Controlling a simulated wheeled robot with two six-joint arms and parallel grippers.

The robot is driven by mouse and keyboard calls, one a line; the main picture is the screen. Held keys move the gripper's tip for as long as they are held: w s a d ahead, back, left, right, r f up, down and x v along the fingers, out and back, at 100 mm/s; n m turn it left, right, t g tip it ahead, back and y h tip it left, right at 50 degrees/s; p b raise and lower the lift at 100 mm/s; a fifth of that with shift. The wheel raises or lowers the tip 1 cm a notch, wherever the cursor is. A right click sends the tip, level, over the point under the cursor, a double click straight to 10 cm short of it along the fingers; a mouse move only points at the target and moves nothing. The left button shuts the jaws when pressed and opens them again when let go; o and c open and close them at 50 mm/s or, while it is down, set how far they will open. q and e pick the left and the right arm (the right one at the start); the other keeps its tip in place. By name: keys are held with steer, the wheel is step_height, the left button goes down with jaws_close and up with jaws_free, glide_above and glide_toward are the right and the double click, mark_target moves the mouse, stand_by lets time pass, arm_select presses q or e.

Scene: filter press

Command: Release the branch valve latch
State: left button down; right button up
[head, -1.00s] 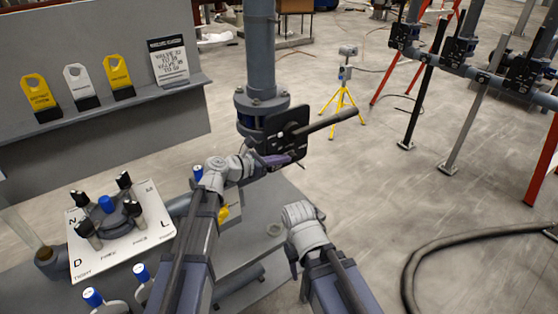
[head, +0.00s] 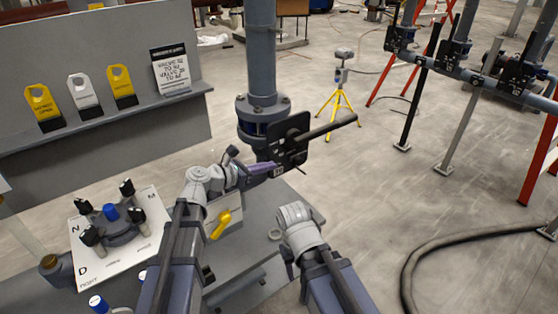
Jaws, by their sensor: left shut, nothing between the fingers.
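The branch valve (head: 264,118) sits on the vertical grey pipe in the head view. A black plate (head: 291,138) is on its near side, and a long dark lever (head: 333,127) points right and slightly up from it. I cannot make out the latch as a separate part. My left gripper (head: 272,170), with purple fingers, is shut and empty. Its tips are at the plate's lower edge; I cannot tell whether they touch. My right arm's wrist (head: 298,222) is below and right of the valve, and its fingers are not clearly seen.
A bench holds a white lettered board (head: 150,240) with a knob cluster, and a yellow handle (head: 221,224) on a pale plate. Tags and a sign (head: 170,70) stand on a shelf at left. A yellow tripod (head: 338,105) stands behind.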

arm_select(q)
steer(key=shift+p+v, duration=0.5)
steer(key=shift+v, duration=2.3)
steer(key=s+d+f+m+g+y, duration=0.5)
steer(key=s+d+f+m+g, duration=0.2)
steer(key=s+f+m, duration=0.75)
steer(key=s+a+f+m+g+y, duration=0.1)
steer(key=s+a+m+y, duration=0.4)
steer(key=m, duration=0.9)
steer(key=s+g+y, duration=0.1)
steer(key=s+y, duration=0.1)
steer(key=y, duration=0.1)
steer(key=shift+a+f+y, duration=0.2)
steer(key=shift+f+y, duration=0.1)
